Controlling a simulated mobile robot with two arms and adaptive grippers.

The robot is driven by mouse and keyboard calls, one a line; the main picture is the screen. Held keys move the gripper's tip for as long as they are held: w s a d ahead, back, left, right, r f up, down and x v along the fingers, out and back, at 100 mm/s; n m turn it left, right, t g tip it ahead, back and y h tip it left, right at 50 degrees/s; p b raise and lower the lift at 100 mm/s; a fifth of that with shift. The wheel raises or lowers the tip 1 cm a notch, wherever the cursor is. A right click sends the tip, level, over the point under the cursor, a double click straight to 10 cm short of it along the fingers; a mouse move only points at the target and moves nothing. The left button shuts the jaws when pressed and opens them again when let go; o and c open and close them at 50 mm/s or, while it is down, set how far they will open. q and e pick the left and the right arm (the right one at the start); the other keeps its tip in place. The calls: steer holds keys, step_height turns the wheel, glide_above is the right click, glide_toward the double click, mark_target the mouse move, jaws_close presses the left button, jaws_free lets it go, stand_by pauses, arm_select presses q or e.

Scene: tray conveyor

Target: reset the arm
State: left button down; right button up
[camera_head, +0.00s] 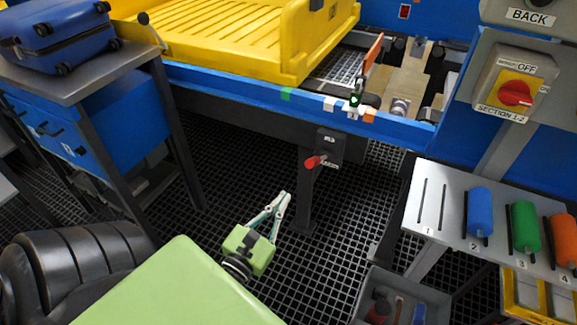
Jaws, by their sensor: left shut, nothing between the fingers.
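My left gripper (281,203) shows in the lower middle of the head view, a green body with pale slim fingers. Its fingers are shut with nothing between them and point up and to the right, over the dark grid floor. My green arm cover fills the bottom of the view. My right gripper is not in view.
A blue-edged conveyor (250,90) with a yellow tray (215,40) runs across the back. A metal table (75,75) with a blue suitcase (60,38) stands left. At right are a switch box (515,82) and a panel (432,205) with coloured handles. Grid floor lies between.

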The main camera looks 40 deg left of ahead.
arm_select(q)
steer(key=shift+s+d+r, duration=0.15)
steer(key=shift+s, duration=0.25)
